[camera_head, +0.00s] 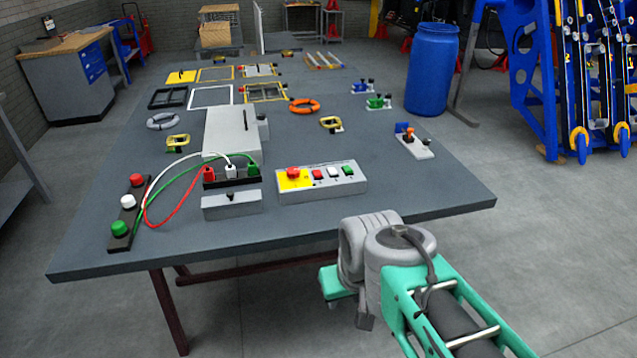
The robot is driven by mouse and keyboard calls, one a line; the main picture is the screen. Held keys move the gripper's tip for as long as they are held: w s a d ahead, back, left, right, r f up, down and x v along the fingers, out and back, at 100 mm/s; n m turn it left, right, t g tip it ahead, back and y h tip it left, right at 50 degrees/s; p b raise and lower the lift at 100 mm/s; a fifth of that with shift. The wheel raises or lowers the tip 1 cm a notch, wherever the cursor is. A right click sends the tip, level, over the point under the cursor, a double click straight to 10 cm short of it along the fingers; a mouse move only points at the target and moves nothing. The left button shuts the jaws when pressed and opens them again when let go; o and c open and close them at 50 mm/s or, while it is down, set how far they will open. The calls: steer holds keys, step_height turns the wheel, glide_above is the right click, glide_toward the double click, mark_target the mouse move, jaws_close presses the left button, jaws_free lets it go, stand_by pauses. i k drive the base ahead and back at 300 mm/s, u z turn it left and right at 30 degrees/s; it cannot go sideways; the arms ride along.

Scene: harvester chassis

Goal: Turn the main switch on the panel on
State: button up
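I cannot tell for sure which control is the main switch. A low grey box with a small black knob (231,196) sits near the front edge of the table. Right of it, a light grey control panel (345,187) has a red button on a yellow patch (293,173) and red, white and green buttons. A small grey base with an orange-topped lever (408,135) lies farther right. My arm, with teal and grey links, shows at the bottom right, beside the table's front edge and apart from these controls. My gripper is not visible.
The dark grey table (390,195) fills the middle. Red, white and green cables (165,212) run from a connector block to a three-button strip (128,205). A tall grey box (232,138) stands behind the connectors. A blue barrel (432,70) stands beyond.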

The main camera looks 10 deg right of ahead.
mark_target(293, 173)
steer(key=k, duration=0.65)
steer(key=u, duration=0.85)
steer(key=i, duration=1.6)
steer(key=z, duration=0.3)
